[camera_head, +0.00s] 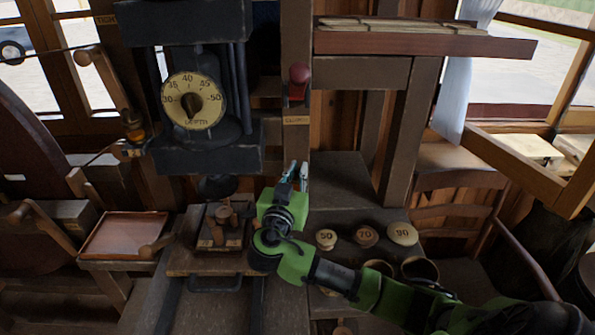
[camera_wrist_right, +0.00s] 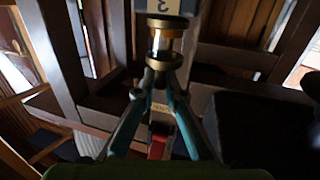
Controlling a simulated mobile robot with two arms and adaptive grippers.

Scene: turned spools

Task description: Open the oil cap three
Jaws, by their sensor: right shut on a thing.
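In the right wrist view, an oil cup stands out with a clear glass body (camera_wrist_right: 163,43), a brass ring beside a pale plate marked 3 (camera_wrist_right: 167,6), and a brass cap (camera_wrist_right: 163,62) at its near end. My right gripper (camera_wrist_right: 161,72) has both fingertips closed on that brass cap. In the head view, my right gripper (camera_head: 296,172) points away at the middle, below the red-knobbed post; the cup it holds cannot be made out there. The glass and the cap look joined. My left gripper is not in view.
A depth dial (camera_head: 193,100) hangs at upper left. Another small amber cup (camera_head: 134,126) is at far left. Round weights marked 50 (camera_head: 326,239), 70 (camera_head: 365,236) and 90 (camera_head: 402,233) lie on the right shelf.

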